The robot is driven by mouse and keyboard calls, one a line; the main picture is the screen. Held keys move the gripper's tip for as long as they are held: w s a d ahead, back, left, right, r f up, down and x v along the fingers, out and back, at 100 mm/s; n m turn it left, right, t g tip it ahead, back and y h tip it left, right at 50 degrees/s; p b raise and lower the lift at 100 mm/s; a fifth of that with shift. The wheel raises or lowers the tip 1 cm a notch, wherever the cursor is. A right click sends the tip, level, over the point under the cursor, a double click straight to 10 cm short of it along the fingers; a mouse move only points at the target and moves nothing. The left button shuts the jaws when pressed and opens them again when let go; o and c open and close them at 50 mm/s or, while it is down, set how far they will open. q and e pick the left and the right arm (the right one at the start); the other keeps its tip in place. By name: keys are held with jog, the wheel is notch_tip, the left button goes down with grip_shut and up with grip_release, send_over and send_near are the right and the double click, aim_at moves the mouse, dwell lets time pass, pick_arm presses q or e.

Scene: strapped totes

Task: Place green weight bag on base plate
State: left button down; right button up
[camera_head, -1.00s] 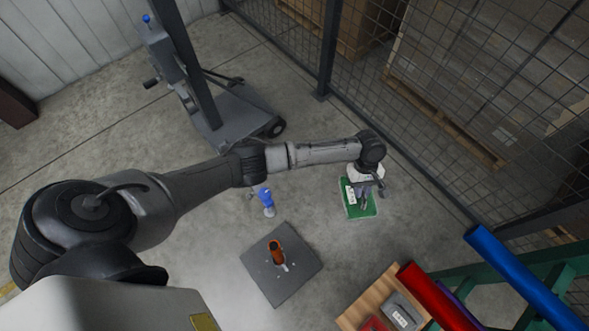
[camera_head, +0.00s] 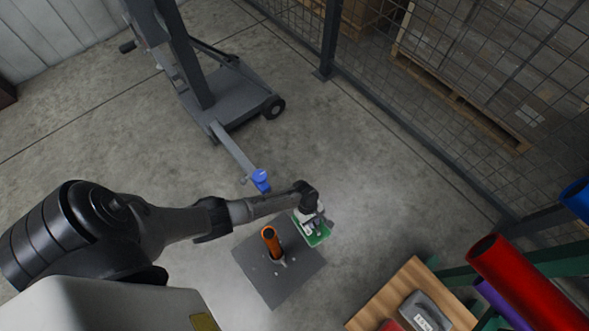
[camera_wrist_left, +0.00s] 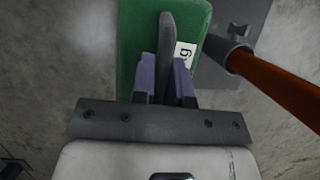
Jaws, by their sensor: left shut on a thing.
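The green weight bag (camera_head: 318,236) hangs from my left gripper (camera_head: 312,222) over or just beside the right corner of the base plate (camera_head: 262,282). In the left wrist view, my left gripper (camera_wrist_left: 165,82) is shut on the dark handle of the green weight bag (camera_wrist_left: 130,35), which has a white label. The grey base plate (camera_wrist_left: 262,12) lies to the right of the bag there, partly hidden. An orange post (camera_head: 271,241) stands in a socket on the plate; the orange post also crosses the right side of the left wrist view (camera_wrist_left: 275,82). My right gripper is not in view.
A wooden bench (camera_head: 408,285) at lower right carries a grey bag (camera_head: 424,312) and part of a red one. Red tubing (camera_head: 525,285) lies on a green rack beside it. A grey wheeled lift (camera_head: 225,95) with a blue-topped arm stands behind the plate. Mesh fencing closes the right.

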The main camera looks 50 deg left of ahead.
pick_arm(q)
jog(key=shift+n, duration=0.6)
jog(key=s+f+b, duration=0.2)
jog(key=f+b, duration=0.1)
jog(key=f, duration=0.3)
jog(key=s+f+b, duration=0.2)
jog(key=f+b, duration=0.2)
jog(key=f, duration=0.2)
jog(key=s+a+f+b, duration=0.1)
jog(key=s+f+b, duration=0.2)
jog(key=f, duration=0.4)
jog(key=shift+a+b, duration=0.1)
jog(key=shift+b, duration=0.6)
jog(key=shift+s+r, duration=0.1)
jog(key=c, duration=1.6)
grip_release()
jog(key=shift+f, duration=0.2)
jog(key=o, duration=0.5)
